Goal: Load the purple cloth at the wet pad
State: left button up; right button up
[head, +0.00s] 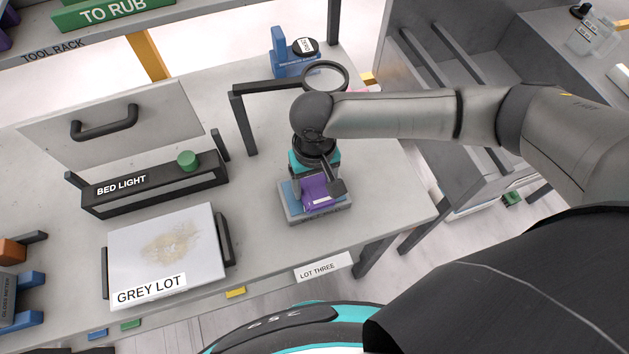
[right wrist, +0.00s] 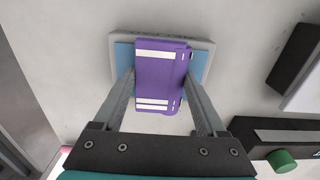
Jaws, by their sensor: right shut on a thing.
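The purple cloth (head: 318,194) is a purple block-like piece with white stripes, at the right part of the bench. It also shows in the right wrist view (right wrist: 162,72). My right gripper (head: 321,187) points down with one finger on each side of the cloth and is shut on it. The wet pad (head: 291,192) is a blue surface in a pale grey tray right under the cloth; its blue also shows in the right wrist view (right wrist: 124,56). I cannot tell whether the cloth touches the pad. My left gripper is not in view.
A slab marked GREY LOT (head: 190,260) with a brownish stain lies left of the pad. Behind it is a black BED LIGHT bar (head: 150,192) with a green knob (head: 187,159). A ring magnifier (head: 325,77) on a dark stand (head: 240,118) and a blue holder (head: 287,62) stand behind my right gripper.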

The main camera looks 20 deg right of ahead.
aim_at(315, 186)
jog(key=shift+s+f+p, duration=0.2)
jog(key=shift+p, duration=0.1)
dwell(1.4)
notch_tip(315, 186, up, 7)
jog(key=p, duration=0.9)
jog(key=shift+w+r, duration=0.15)
jog(key=shift+r, duration=0.05)
jog(key=shift+f, duration=0.1)
dwell(0.5)
jog(key=shift+w, duration=0.1)
jog(key=d+r+b, duration=0.5)
jog(key=r+b, duration=0.2)
jog(key=b, duration=1.1)
jog(key=shift+d, duration=0.3)
